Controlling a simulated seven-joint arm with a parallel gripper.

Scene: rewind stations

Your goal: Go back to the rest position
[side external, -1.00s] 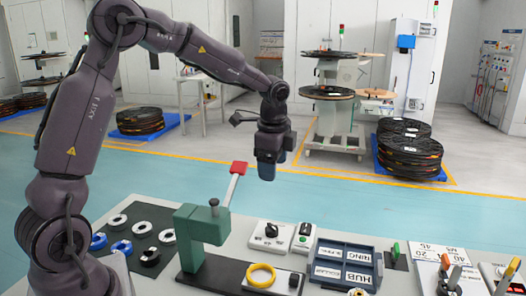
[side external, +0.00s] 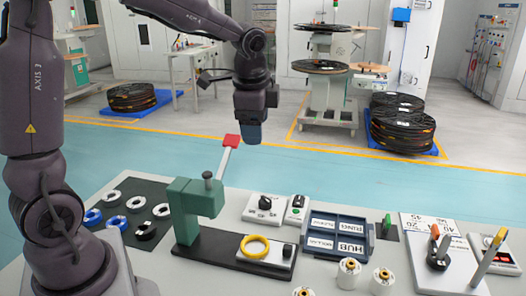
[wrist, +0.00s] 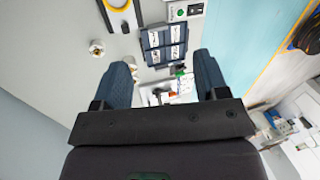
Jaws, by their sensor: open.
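My gripper (side external: 249,134) hangs in the air, pointing down, above and behind the table in the side view. It is just right of the red-ended lever (side external: 231,141) of the green press (side external: 195,205), apart from it as far as this view shows. In the wrist view my gripper (wrist: 163,72) has its two blue fingers wide apart. Nothing is held between them. The table lies well below the fingertips.
The table holds a yellow ring (side external: 255,246), a blue compartment tray (side external: 338,235), small switch boxes (side external: 264,208), white rollers (side external: 348,273), a mat with several rings (side external: 130,206) and tools in a stand (side external: 438,250). Reel stacks (side external: 402,128) stand behind. Air around my gripper looks free.

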